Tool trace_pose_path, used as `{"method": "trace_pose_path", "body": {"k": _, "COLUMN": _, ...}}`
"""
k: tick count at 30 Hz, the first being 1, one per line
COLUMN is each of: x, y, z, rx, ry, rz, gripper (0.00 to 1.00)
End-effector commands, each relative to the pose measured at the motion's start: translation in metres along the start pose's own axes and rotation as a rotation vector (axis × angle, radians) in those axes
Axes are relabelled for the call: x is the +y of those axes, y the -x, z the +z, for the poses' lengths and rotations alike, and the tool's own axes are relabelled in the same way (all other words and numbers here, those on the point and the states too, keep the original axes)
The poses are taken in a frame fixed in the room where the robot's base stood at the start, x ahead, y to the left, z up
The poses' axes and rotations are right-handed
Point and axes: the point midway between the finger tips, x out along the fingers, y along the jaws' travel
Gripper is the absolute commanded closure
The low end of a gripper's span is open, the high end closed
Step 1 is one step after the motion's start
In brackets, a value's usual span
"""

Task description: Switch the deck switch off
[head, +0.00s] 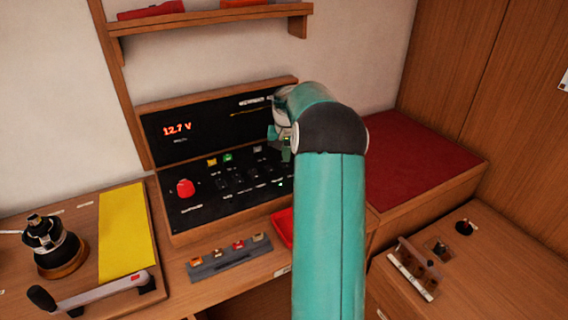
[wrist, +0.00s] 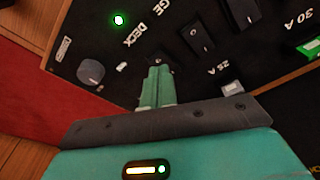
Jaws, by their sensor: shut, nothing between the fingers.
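The black switch panel (head: 215,200) stands against the back wall in the head view, with a sloped face holding rows of switches. In the wrist view the "DECK" label (wrist: 132,35) has a lit green lamp (wrist: 119,20) near it. The deck switch (wrist: 160,60) is beside the label and mostly hidden by my fingers; its position cannot be read. My gripper (wrist: 158,78) is shut and empty, its fingertips at the deck switch. I cannot tell if they touch it. In the head view my arm covers the panel's right end.
Neighbouring rocker switches (wrist: 196,38) and a grey knob (wrist: 90,70) are close to my fingers. A red knob (head: 185,187) is at the panel's left. A shelf (head: 210,15) hangs above. A winch (head: 50,245) and yellow sheet (head: 125,230) are at left, a red cushion (head: 420,160) right.

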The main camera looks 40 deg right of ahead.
Motion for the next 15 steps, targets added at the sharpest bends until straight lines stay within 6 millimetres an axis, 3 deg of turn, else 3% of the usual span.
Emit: {"method": "trace_pose_path", "body": {"k": 15, "x": -0.0001, "y": -0.0045, "z": 0.0008, "rx": -0.001, "ry": 0.000, "rz": 0.000, "gripper": 1.00}}
